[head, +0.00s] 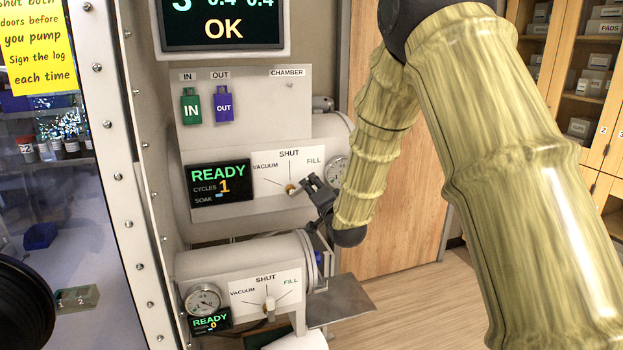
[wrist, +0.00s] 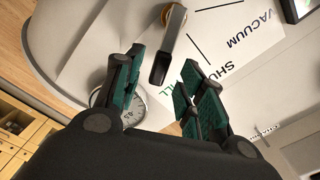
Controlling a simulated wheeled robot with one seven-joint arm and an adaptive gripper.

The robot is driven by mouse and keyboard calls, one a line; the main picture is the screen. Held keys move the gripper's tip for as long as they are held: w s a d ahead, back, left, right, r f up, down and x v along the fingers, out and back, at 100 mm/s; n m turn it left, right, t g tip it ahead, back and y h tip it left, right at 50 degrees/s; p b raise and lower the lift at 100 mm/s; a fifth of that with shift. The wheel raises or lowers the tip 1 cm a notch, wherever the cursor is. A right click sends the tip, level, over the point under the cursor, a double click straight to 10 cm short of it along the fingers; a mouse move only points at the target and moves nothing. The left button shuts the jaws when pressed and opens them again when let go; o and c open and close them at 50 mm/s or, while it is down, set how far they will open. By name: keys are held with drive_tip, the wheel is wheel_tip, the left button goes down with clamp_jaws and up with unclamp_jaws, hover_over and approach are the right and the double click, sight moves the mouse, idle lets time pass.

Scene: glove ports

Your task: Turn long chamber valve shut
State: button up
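The upper, larger chamber (head: 222,213) has a white valve plate marked VACUUM, SHUT and FILL. Its valve handle (head: 291,188) has a brass hub and a dark lever. In the wrist view the handle (wrist: 172,32) points down between my fingers, on the FILL side of the plate, away from VACUUM. My gripper (head: 306,187) is at this plate, just right of the hub. In the wrist view my gripper (wrist: 162,62) is open, one green-padded finger on each side of the lever's tip, with gaps showing. In the head view my fingers partly hide the lever.
A smaller chamber (head: 240,257) with its own valve (head: 269,306) and gauge (head: 203,301) sits below. A metal shelf (head: 342,300) juts out at its right. A green IN tag (head: 191,107) and purple OUT tag (head: 224,104) hang above. A round gauge (head: 338,172) is beside the plate.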

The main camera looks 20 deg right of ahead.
sight(312, 184)
drive_tip(key=shift+w+r+p, duration=0.1)
drive_tip(key=shift+w+p, duration=0.7)
drive_tip(key=shift+w, duration=1.35)
drive_tip(key=shift+d, duration=0.15)
